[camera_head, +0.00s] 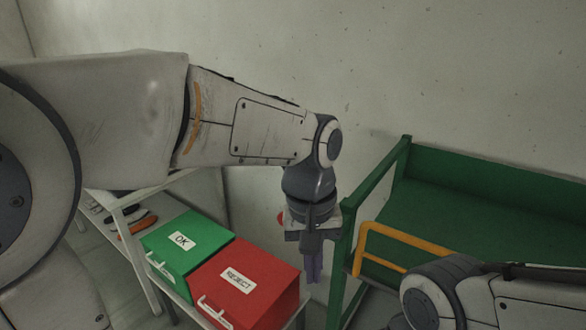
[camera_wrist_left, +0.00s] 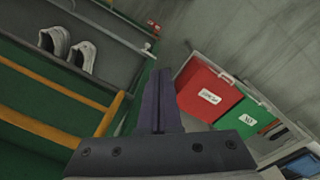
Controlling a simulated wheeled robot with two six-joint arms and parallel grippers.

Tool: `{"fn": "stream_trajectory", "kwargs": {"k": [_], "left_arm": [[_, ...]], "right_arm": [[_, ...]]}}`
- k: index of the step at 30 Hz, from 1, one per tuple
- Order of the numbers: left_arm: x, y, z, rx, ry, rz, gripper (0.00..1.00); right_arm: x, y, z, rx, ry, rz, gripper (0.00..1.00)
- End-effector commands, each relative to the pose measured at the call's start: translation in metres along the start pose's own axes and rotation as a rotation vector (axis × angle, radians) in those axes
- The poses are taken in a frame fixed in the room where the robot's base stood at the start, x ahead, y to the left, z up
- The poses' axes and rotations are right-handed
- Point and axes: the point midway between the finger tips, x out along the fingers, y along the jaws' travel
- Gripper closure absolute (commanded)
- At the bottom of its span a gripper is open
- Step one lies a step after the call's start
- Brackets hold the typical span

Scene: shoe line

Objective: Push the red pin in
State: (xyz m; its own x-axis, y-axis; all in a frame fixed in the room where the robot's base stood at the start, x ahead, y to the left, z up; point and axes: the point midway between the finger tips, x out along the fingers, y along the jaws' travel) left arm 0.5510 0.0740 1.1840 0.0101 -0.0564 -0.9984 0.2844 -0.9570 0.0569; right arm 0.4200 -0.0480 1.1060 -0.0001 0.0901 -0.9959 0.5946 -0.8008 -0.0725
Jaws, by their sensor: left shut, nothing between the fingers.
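A small round red part (camera_head: 282,217), likely the red pin, shows at the left edge of my left gripper in the head view and is partly hidden behind it. In the left wrist view a small red spot (camera_wrist_left: 155,28) sits beyond the fingertips at the end of the grey shelf; I cannot tell whether it is the same part. My left gripper (camera_head: 314,272) points down, shut and empty, beside the green rack's post. Its closed fingers also show in the left wrist view (camera_wrist_left: 159,100), apart from the red spot. My right gripper is out of view.
A green OK box (camera_head: 205,232) and a red REJECT box (camera_head: 265,268) stand on a white-framed table to the left. A green rack (camera_head: 470,215) with a yellow rail (camera_head: 400,236) stands to the right. White shoes (camera_wrist_left: 83,56) sit on its shelf.

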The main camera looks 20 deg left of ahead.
Motion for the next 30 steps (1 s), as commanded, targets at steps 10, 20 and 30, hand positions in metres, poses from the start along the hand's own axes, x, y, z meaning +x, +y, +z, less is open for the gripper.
{"fn": "stream_trajectory", "kwargs": {"k": [10, 20, 30], "left_arm": [[-0.171, -0.069, -0.131, -1.0, 0.024, -0.038, 1.0], [-0.159, -0.082, -0.141, -1.132, 0.025, -0.047, 1.0], [-0.089, -0.085, -0.141, -1.129, 0.025, -0.047, 1.0]], "right_arm": [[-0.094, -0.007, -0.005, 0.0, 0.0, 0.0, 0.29], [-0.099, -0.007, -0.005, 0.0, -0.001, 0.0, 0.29], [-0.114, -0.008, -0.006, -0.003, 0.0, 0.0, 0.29]]}}
